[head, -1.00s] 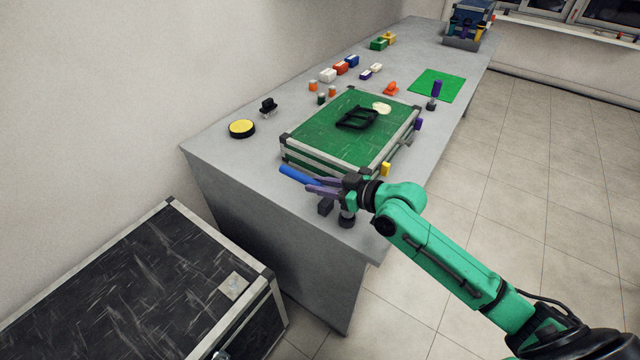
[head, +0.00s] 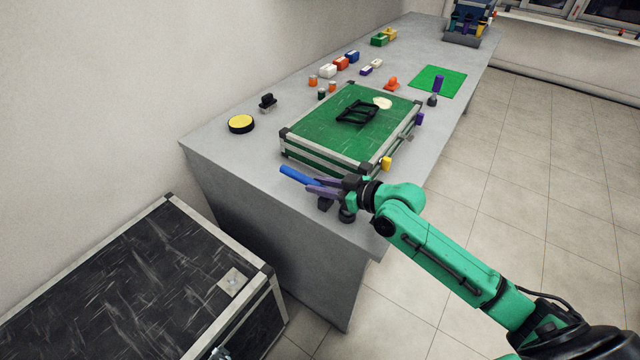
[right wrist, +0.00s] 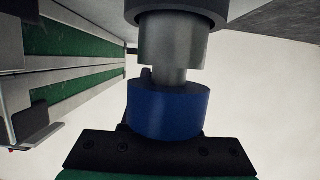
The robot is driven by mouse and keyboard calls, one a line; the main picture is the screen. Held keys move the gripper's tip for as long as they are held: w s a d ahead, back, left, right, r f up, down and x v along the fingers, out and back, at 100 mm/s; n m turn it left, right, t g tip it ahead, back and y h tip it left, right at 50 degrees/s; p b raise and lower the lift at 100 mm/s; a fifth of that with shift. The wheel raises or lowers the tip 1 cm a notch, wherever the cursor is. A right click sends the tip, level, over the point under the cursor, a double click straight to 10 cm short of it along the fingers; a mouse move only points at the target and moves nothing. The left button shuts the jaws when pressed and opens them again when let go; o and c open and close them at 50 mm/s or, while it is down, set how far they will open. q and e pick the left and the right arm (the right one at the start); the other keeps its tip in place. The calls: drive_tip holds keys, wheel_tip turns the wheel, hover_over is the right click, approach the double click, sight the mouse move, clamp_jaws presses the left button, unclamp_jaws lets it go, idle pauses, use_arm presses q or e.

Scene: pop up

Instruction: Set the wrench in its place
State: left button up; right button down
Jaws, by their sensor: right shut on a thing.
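My right gripper (head: 324,188) is over the near end of the grey table, its purple fingers pointing left. It is shut on a long blue piece (head: 296,175), which sticks out past the fingertips to the left. I take this piece for the wrench, but its jaw shape does not show. In the right wrist view a blue cylinder (right wrist: 168,110) with a grey shaft fills the middle; I cannot tell what it belongs to. A tool rack (head: 462,40) with coloured tools stands at the table's far end. My left gripper is not in view.
A green case (head: 340,140) with a black frame (head: 357,111) on top lies just beyond my gripper. A yellow-topped disc (head: 241,124), several small blocks and a green mat (head: 439,83) are on the table (head: 215,140). A black case (head: 130,290) stands at lower left.

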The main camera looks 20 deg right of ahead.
drive_tip(key=shift+f+b, duration=0.3)
drive_tip(key=shift+f, duration=0.25)
drive_tip(key=c, duration=0.6)
unclamp_jaws()
